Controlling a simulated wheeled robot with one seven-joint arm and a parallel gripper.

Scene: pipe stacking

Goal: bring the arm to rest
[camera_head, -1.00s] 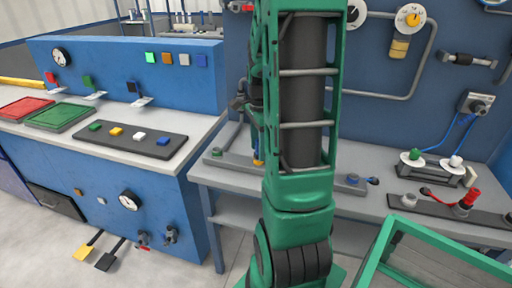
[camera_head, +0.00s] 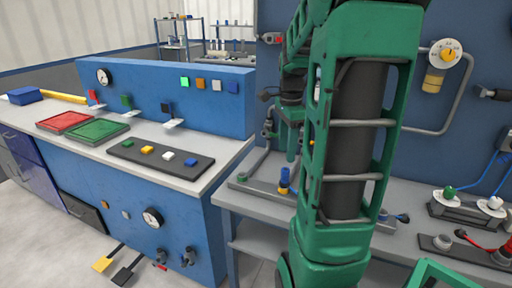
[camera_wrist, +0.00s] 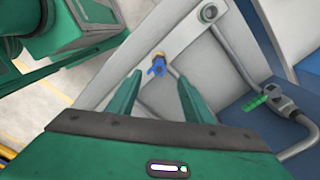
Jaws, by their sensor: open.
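My gripper (camera_wrist: 157,92) shows in the wrist view with its two green fingers apart and nothing between them. Beyond the fingertips, a blue piece with a yellow end (camera_wrist: 158,67) stands on the grey bench surface. In the head view a blue and yellow piece (camera_head: 284,180) stands on a grey strip on the bench, left of my arm.
The right bench (camera_head: 265,207) carries grey fixtures, with a pipe panel behind. A gauge (camera_head: 446,53) is on that panel. The left blue console (camera_head: 165,98) holds a red tray (camera_head: 63,122), a green tray (camera_head: 97,131) and a dark strip of coloured buttons (camera_head: 160,156).

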